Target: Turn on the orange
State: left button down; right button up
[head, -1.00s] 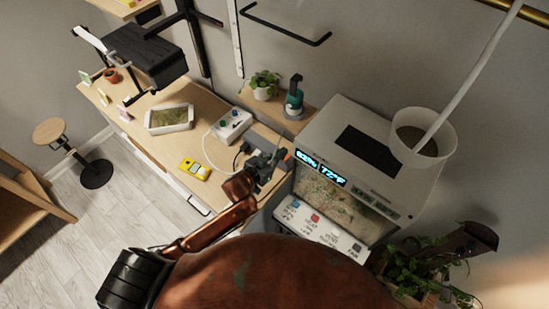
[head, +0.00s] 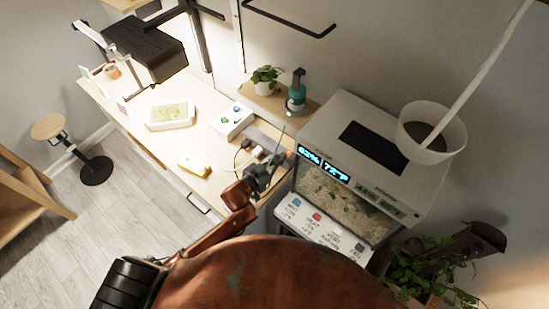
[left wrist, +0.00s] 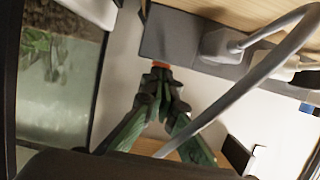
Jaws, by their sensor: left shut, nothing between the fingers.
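A grey power strip (left wrist: 170,36) with plugs and thick grey cords lies along the back of the wooden desk, next to the glass terrarium. At its near edge shows a small orange-red switch (left wrist: 158,66), mostly hidden behind my fingertips. My left gripper (left wrist: 163,80) is shut and empty, its tips right at the switch; I cannot tell if they touch it. In the head view the left gripper (head: 274,160) is between the plugs and the terrarium. My right gripper is not in view.
The terrarium (head: 372,150) with a lit display and button panel stands right of the gripper. A black hanging lamp (head: 150,45) shines over a white tray (head: 170,114). A yellow device (head: 193,164) and a white control box (head: 233,121) lie on the desk.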

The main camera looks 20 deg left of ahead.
pick_arm(q)
jog(key=shift+d, duration=0.1)
jog(key=shift+r+p, duration=0.2)
jog(key=shift+p, duration=0.15)
jog(key=r+p+v, duration=0.1)
jog(key=p+v, duration=0.2)
jog(key=v, duration=0.8)
jog(key=shift+r+p, duration=0.3)
jog(key=shift+p, duration=0.05)
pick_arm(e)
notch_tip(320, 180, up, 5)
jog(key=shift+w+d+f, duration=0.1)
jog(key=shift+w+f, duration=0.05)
pick_arm(q)
jog(key=shift+w, duration=0.1)
